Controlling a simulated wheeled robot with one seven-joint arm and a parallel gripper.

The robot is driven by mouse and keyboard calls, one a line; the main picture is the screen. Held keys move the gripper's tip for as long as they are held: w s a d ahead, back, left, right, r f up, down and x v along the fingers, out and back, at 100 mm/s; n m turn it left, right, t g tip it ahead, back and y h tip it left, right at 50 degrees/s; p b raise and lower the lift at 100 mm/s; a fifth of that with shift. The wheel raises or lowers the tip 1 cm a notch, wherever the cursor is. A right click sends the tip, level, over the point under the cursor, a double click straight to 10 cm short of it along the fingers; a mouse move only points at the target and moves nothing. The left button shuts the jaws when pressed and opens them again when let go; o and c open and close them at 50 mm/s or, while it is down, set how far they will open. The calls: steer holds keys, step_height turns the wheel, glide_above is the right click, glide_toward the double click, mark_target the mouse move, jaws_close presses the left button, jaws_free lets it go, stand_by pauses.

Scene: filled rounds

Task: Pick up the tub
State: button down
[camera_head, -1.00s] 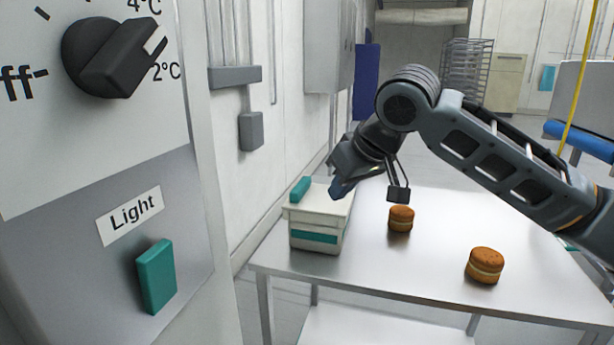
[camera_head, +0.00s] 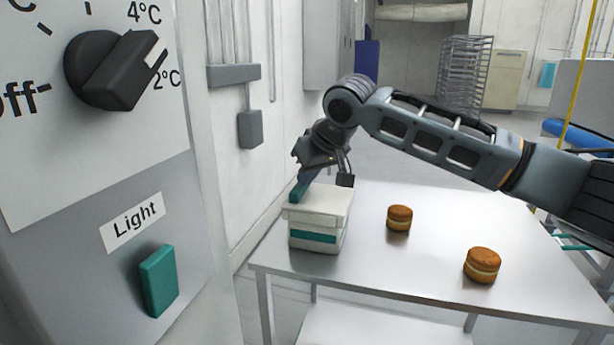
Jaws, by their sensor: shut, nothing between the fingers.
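The tub (camera_head: 318,222) is a white box with a lid and a teal band on its front. It stands upright at the left end of the metal table. A teal handle or block (camera_head: 299,192) shows on the left of its lid. My gripper (camera_head: 303,180) is over the tub's lid, pointing down, with its fingertips at or just above the teal piece. The gripper holds nothing that I can see. I cannot tell whether the fingertips touch the tub.
Two filled rounds, a farther one (camera_head: 399,218) and a nearer one (camera_head: 482,265), sit on the steel table (camera_head: 400,270) right of the tub. A panel with a dial (camera_head: 115,70) and teal light switch (camera_head: 158,281) stands close at left. A wall runs behind the tub.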

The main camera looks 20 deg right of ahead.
mark_target(321, 208)
steer(key=shift+s+a+f, duration=0.1)
steer(key=shift+s+f, duration=0.05)
steer(key=shift+f, duration=0.4)
steer(key=shift+s+a+r+p, duration=0.2)
steer(key=shift+s+p, duration=0.2)
steer(key=shift+p, duration=0.55)
steer(key=shift+s+p, duration=0.35)
steer(key=shift+p, duration=0.35)
steer(key=shift+s+d+f+p, duration=0.1)
steer(key=shift+s+d+p, duration=0.4)
steer(key=shift+s+p, duration=0.4)
steer(key=shift+s+d+p, duration=0.4)
steer(key=shift+s+p, duration=0.15)
steer(key=shift+s, duration=0.25)
steer(key=shift+w, duration=0.1)
steer(key=shift+r, duration=0.2)
